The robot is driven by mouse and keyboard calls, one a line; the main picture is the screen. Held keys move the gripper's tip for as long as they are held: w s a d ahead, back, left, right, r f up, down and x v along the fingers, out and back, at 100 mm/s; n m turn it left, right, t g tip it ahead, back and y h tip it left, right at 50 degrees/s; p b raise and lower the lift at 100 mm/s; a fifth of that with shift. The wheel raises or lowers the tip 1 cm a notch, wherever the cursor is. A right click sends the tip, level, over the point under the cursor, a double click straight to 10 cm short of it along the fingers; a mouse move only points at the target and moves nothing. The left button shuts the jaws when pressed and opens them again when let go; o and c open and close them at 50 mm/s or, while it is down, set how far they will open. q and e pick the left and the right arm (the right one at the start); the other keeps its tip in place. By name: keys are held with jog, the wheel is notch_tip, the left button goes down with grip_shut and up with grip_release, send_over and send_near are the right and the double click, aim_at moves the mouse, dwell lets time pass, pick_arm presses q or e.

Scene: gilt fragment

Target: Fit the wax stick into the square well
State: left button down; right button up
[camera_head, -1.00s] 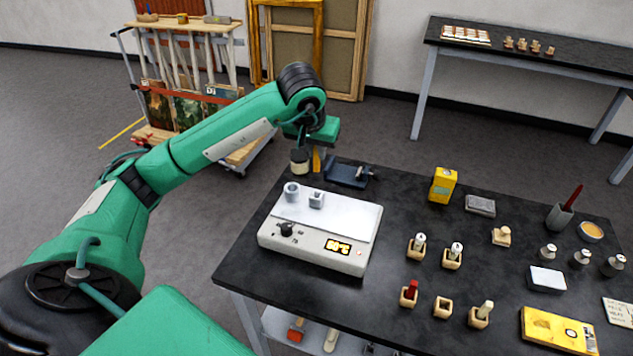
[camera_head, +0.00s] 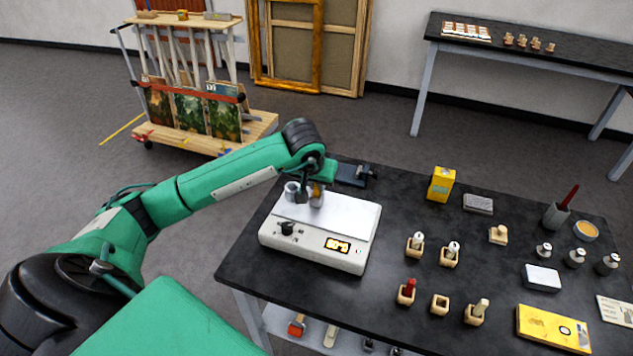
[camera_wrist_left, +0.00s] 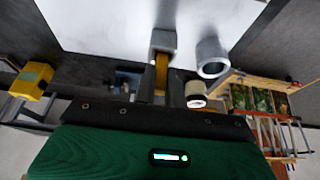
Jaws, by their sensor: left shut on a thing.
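The amber wax stick (camera_head: 317,187) is held in my left gripper (camera_head: 316,185), above the white heater box (camera_head: 348,215). In the left wrist view the stick (camera_wrist_left: 161,74) shows between the two dark fingers (camera_wrist_left: 160,88). Its far end meets the grey square well (camera_wrist_left: 163,41) in that view. The square well (camera_head: 316,201) stands on the heater's top, partly covered by the stick and gripper. I cannot tell whether the stick's end is inside the well or just over it. My right gripper is out of view.
A grey round well (camera_head: 292,191) stands just left of the square one. A dark blue vise (camera_head: 353,175) lies behind the heater. A cream jar (camera_wrist_left: 195,91) shows in the wrist view. Several small wooden holders, one empty (camera_head: 440,304), and a yellow box (camera_head: 441,184) are to the right.

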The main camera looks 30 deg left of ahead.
pick_arm(q)
jog(key=c, duration=1.5)
grip_release()
jog(key=shift+o, duration=0.2)
jog(key=b+v, duration=0.2)
jog(key=v, duration=1)
